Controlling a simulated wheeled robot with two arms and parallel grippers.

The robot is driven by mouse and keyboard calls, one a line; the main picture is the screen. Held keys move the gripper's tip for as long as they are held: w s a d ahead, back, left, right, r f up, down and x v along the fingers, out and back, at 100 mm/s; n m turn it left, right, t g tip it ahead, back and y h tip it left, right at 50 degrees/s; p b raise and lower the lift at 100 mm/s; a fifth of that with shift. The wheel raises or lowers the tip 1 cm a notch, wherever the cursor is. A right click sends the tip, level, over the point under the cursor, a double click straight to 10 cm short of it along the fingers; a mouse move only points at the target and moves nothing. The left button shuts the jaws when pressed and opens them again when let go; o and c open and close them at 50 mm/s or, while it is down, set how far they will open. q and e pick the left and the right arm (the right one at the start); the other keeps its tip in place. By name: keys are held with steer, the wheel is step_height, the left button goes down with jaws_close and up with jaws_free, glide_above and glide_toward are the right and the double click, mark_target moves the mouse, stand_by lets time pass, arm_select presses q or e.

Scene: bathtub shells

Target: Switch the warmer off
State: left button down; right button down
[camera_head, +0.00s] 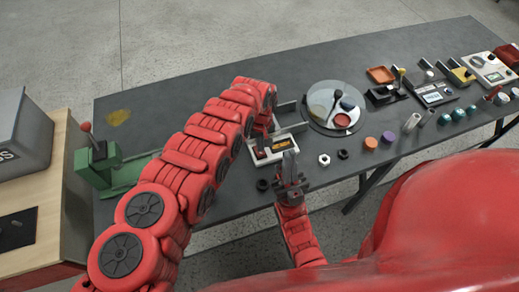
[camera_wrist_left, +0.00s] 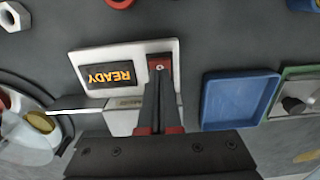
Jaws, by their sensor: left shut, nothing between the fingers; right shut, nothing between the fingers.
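The warmer (camera_head: 282,145) is a small white unit on the dark table. In the left wrist view, the warmer (camera_wrist_left: 89,57) shows a lit orange display (camera_wrist_left: 110,75) reading READY, upside down. A dark red switch (camera_wrist_left: 160,62) with a pale dot sits beside the display. My left gripper (camera_wrist_left: 158,80) is shut and empty, its fingertips over or against the switch; contact cannot be told. In the head view, my left arm hides part of the warmer. My right gripper (camera_head: 291,160) is shut and empty, close in front of the warmer.
A blue tray (camera_wrist_left: 238,98) lies beside the warmer in the wrist view. A round glass plate (camera_head: 335,97) with small items is to its right in the head view. A white nut (camera_head: 324,159) and a black nut (camera_head: 343,154) lie in front.

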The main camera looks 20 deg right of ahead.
arm_select(q)
steer(key=shift+f+b, duration=0.75)
steer(key=shift+f, duration=0.25)
steer(key=shift+r, duration=0.15)
steer(key=shift+r+p, duration=2.65)
steer(key=shift+r, duration=0.75)
steer(key=shift+s+f, duration=0.1)
